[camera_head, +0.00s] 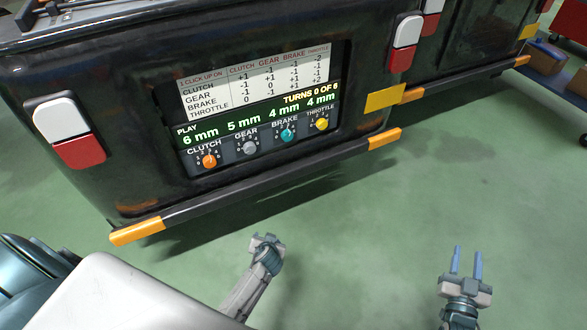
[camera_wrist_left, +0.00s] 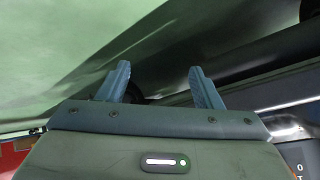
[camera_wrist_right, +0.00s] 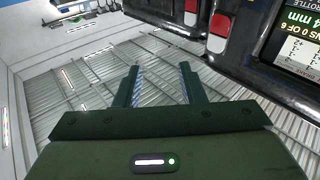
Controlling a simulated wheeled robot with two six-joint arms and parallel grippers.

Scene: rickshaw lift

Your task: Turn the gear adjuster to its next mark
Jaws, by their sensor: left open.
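The gear adjuster (camera_head: 250,148) is a grey knob on the dark panel of the vehicle, second from the left, between the orange clutch knob (camera_head: 209,161) and the teal brake knob (camera_head: 287,135). The yellow throttle knob (camera_head: 321,123) is at the right end. The display (camera_head: 262,92) above reads gear 5 mm and turns 0 of 6. My left gripper (camera_head: 265,238) is open and empty, below and apart from the panel; its fingers (camera_wrist_left: 160,85) show apart. My right gripper (camera_head: 467,262) is open and empty at the lower right, far from the knobs.
A bumper bar (camera_head: 270,190) with orange ends runs below the panel. Red and white lamps (camera_head: 70,130) flank the display. A second dark vehicle body (camera_head: 480,40) stands at the upper right, near a blue shelf (camera_head: 555,70). The green floor (camera_head: 400,200) in front is clear.

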